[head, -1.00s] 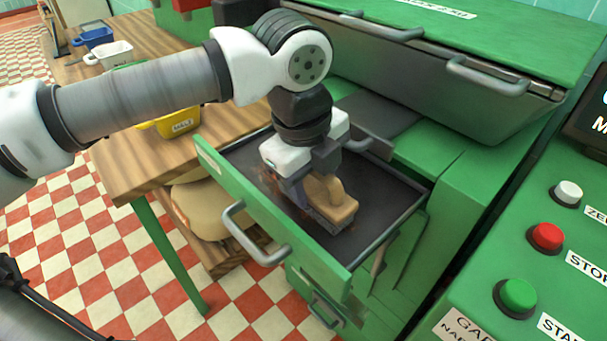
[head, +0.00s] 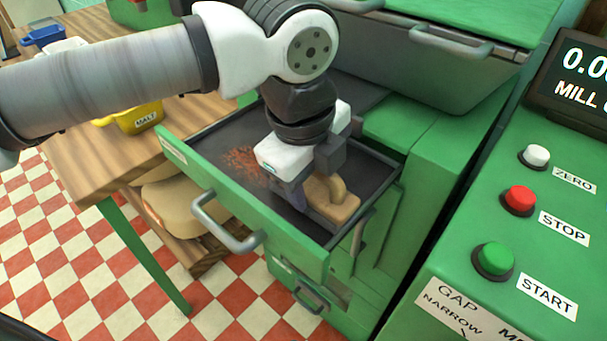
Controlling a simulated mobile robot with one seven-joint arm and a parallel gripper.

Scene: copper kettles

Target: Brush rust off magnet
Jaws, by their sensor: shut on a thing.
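A wooden brush (head: 331,203) with a raised handle is in the open green drawer, at its right part. My gripper (head: 316,188) is above the drawer, shut on the brush's handle; the fingertips are partly hidden. The brush's underside seems to be at the dark drawer floor, but contact cannot be told. The dark plate (head: 215,170) lining the drawer carries a patch of reddish-brown rust (head: 243,161) left of my gripper. I cannot tell whether this plate is the magnet.
The green drawer's front (head: 240,205) has a grey handle (head: 227,228) sticking out. A control panel with a white (head: 536,155), a red (head: 519,199) and a green button (head: 494,259) stands at right. A wooden table (head: 95,150) at left holds a yellow malt container (head: 140,118).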

